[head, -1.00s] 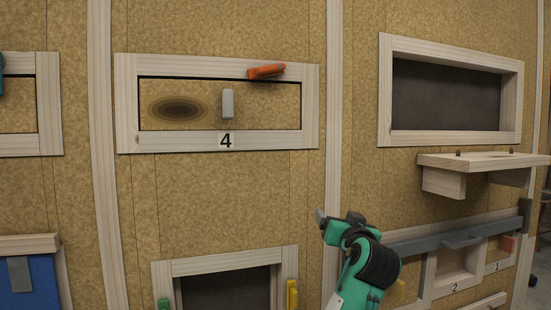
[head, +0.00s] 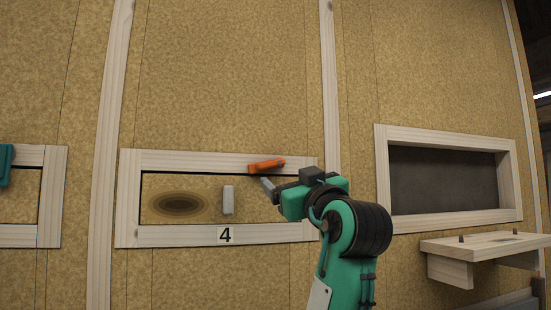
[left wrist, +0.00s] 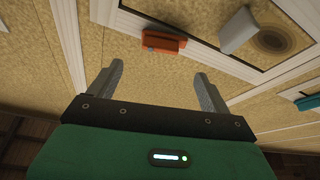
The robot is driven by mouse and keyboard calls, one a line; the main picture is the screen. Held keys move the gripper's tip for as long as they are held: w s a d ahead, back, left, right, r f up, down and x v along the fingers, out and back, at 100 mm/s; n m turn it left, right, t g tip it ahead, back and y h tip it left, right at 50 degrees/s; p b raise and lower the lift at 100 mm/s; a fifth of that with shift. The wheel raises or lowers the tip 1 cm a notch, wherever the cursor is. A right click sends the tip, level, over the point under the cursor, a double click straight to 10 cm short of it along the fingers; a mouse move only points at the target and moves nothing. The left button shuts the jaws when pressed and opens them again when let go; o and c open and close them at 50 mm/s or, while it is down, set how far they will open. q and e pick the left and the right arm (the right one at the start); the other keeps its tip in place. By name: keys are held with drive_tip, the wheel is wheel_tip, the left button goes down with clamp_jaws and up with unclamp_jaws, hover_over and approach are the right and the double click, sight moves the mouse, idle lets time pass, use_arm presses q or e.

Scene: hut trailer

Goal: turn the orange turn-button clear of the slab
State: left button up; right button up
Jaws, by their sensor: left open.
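The orange turn-button (head: 266,166) is on the top rail of the pale wooden frame (head: 200,161). It lies nearly level, right end slightly higher. Its lower left end reaches the dark gap above the slab; overlap is hard to tell. The slab (head: 205,183) sits in the frame, with a dark oval knot and a grey-white handle (head: 228,200). My left gripper (head: 268,188) is just below and right of the button, over the slab's right part. In the left wrist view the button (left wrist: 163,38) lies beyond the open, empty fingers (left wrist: 160,72), apart from them.
A number 4 label (head: 225,235) is on the bottom rail. A dark framed opening (head: 442,180) is to the right, with a wooden shelf (head: 485,244) jutting out below it. A teal piece (head: 6,165) is at the far left. The wall above is clear.

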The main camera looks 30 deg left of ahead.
sight(273, 163)
use_arm(q)
drive_tip(key=p+x, duration=0.4)
drive_tip(key=x, duration=0.4)
drive_tip(key=shift+r, duration=0.15)
drive_tip(key=shift+w+a+p, duration=0.25)
drive_tip(key=shift+a+p, duration=0.15)
drive_tip(key=shift+a, duration=0.05)
drive_tip(key=c, duration=1)
drive_tip(key=shift+m+t+h+b, duration=0.3)
drive_tip(key=shift+m+b, duration=0.35)
drive_tip(key=shift+m, duration=0.05)
drive_tip(key=shift+r+m+t+h+b, duration=0.1)
drive_tip(key=shift+m+t+h+b, duration=0.2)
drive_tip(key=shift+m, duration=0.45)
drive_tip(key=shift+r+m+t+h+b, duration=0.15)
drive_tip(key=shift+m+t+b, duration=0.2)
drive_tip(key=shift+m, duration=0.4)
